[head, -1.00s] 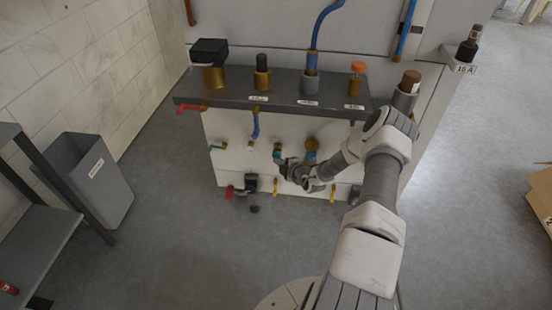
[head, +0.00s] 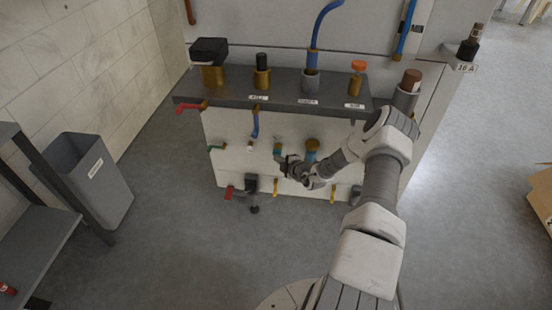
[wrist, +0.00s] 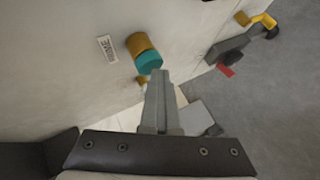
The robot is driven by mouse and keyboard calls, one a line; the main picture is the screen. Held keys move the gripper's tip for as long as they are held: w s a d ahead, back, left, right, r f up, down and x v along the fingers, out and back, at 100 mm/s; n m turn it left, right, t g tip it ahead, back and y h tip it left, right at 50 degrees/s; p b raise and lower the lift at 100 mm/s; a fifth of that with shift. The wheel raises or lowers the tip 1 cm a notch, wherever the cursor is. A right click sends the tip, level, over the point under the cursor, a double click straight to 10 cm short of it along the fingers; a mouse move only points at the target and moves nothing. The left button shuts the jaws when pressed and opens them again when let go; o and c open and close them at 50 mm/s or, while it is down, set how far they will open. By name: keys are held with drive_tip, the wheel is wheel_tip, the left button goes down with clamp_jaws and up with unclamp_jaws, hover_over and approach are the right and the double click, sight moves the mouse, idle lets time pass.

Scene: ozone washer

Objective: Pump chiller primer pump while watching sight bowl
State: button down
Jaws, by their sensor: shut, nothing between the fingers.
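The primer pump is a brass cylinder (wrist: 138,43) with a teal cap (wrist: 149,62) on the white panel, beside a label reading PRIME (wrist: 107,48). My gripper (wrist: 160,76) is shut and empty. Its fingertips are at the lower edge of the teal cap; I cannot tell whether they touch. In the head view, the teal cap (head: 278,148) shows at the panel's middle, with my gripper (head: 281,157) just below it. A blue and brass fitting (head: 312,150) sits to its right and may be the sight bowl; I cannot tell its level.
A grey shelf (head: 228,91) with several brass fittings juts out above the panel. A red-handled valve (head: 232,192) and yellow handles stick out low on the panel. A grey bin (head: 97,190) stands at left. The floor in front is clear.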

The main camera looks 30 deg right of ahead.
drive_tip(key=shift+r, duration=0.15)
drive_tip(key=shift+s+a+p, duration=0.4)
drive_tip(key=shift+s+p, duration=0.25)
drive_tip(key=shift+s+a+p, duration=0.4)
drive_tip(key=shift+s+p, duration=0.25)
drive_tip(key=shift+s+a+p, duration=0.75)
drive_tip(key=shift+s+p, duration=0.1)
drive_tip(key=shift+s, duration=0.2)
drive_tip(key=shift+s+a+p, duration=0.7)
drive_tip(key=shift+s+p, duration=0.1)
drive_tip(key=shift+s, duration=0.25)
